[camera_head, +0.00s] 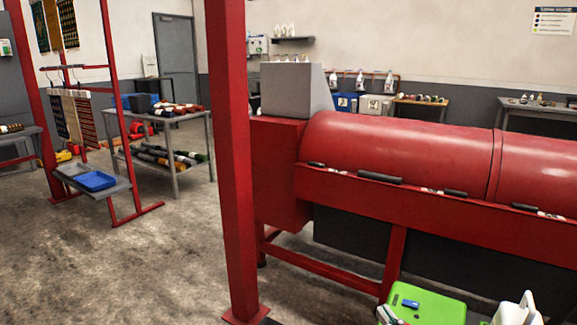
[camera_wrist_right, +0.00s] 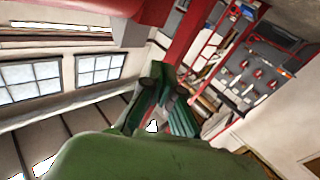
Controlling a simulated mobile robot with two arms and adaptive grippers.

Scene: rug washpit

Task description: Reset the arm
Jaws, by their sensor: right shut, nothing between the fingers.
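My right gripper (camera_wrist_right: 164,82) shows in the right wrist view, with green housing and dark fingers. It is shut and empty, and touches nothing that I can see. The wrist view is tilted, with windows on the left and red framing beyond the fingers. In the head view I cannot clearly make out the right gripper. My left gripper is not in view.
A large red drum machine (camera_head: 400,150) fills the right side, behind a red post (camera_head: 232,160). A bright green surface (camera_head: 440,308) with a blue item stands at the lower right, beside a white object (camera_head: 515,312). A grey shelf table (camera_head: 190,115) holds rolls. Floor is open at left.

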